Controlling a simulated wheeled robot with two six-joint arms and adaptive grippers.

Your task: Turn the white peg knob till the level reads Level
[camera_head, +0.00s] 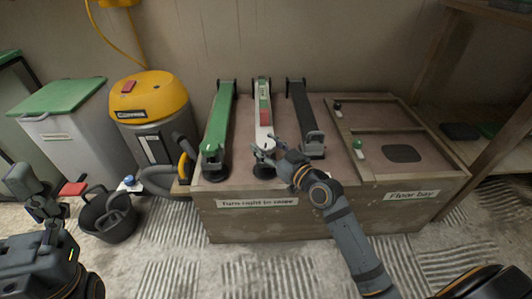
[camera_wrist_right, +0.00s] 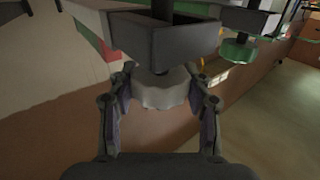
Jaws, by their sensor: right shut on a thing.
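The white bar (camera_head: 263,110) lies in the middle of three bars on the wooden box, with a green patch and a red patch on its top. Small text there is too small to read. Its white peg knob (camera_wrist_right: 163,90) shows in the right wrist view under a dark bracket. My right gripper (camera_head: 265,153) is at the near end of the white bar, its fingers on both sides of the knob and shut on it. In the head view the gripper largely hides the knob. My left gripper (camera_head: 42,190) hangs at the far left, away from the bars; its jaws are unclear.
A green bar (camera_head: 219,118) and a black bar (camera_head: 301,110) stand close on either side. The box front bears a label "Turn right to raise" (camera_head: 257,203). A yellow-topped vacuum (camera_head: 150,100) and a black bucket (camera_head: 107,217) stand left.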

